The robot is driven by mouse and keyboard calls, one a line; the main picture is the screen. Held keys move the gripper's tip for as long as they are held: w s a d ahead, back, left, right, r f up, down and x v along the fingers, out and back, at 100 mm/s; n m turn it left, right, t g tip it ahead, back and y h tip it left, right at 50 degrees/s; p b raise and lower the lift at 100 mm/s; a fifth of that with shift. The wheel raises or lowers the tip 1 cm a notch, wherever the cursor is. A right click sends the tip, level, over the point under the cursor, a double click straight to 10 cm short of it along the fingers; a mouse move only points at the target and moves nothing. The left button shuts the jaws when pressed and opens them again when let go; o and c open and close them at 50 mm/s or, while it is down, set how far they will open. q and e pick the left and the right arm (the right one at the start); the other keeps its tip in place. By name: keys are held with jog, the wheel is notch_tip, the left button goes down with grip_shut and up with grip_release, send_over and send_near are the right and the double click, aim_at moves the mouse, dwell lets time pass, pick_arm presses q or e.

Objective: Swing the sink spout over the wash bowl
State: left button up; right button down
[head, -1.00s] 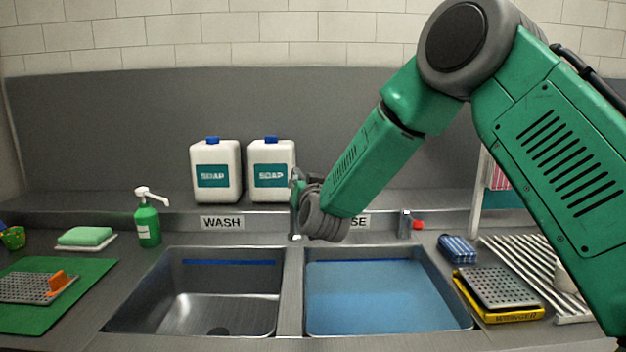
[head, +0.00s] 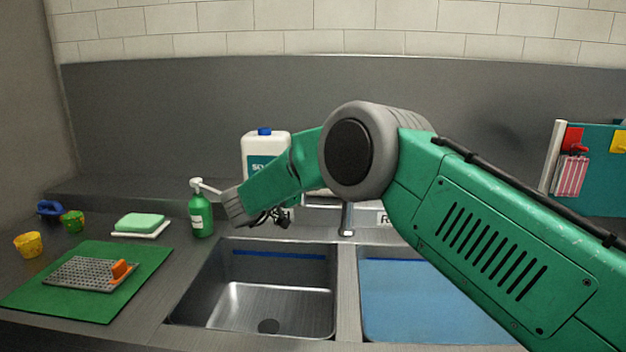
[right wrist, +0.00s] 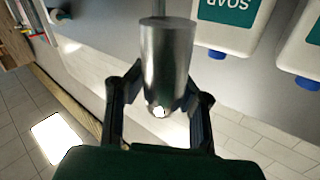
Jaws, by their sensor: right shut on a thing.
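The wash bowl (head: 320,268) is the empty steel basin left of centre in the head view. The faucet post (head: 346,220) stands behind the divider between the two basins. My right gripper (head: 272,218) is at the back of the wash bowl, left of the post. In the right wrist view, its fingers (right wrist: 158,95) are shut on the metal spout end (right wrist: 168,55), one finger on each side. My forearm hides part of the spout in the head view, so its exact reach over the bowl is hard to tell. My left gripper is not in view.
The blue-filled basin (head: 425,300) lies right of the divider. A green pump bottle (head: 201,215) stands close to my right wrist. A soap jug (head: 258,150) is behind my arm. A green sponge (head: 140,222) and a green mat (head: 60,305) lie left.

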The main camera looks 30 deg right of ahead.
jog(key=shift+w+a+f+m+g, duration=0.1)
jog(key=shift+w+f+m+g, duration=0.15)
jog(key=shift+g, duration=0.25)
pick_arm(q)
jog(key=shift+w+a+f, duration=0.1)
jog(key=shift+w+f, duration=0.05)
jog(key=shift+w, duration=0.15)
pick_arm(e)
jog(key=shift+h, duration=0.3)
jog(key=shift+w+a+r, duration=0.1)
jog(key=c, duration=1.4)
grip_release()
jog(key=shift+w, duration=0.1)
jog(key=shift+r+m, duration=0.1)
jog(key=shift+m, duration=0.15)
jog(key=v, duration=1.2)
jog(key=shift+w+a, duration=0.1)
jog(key=shift+w, duration=0.2)
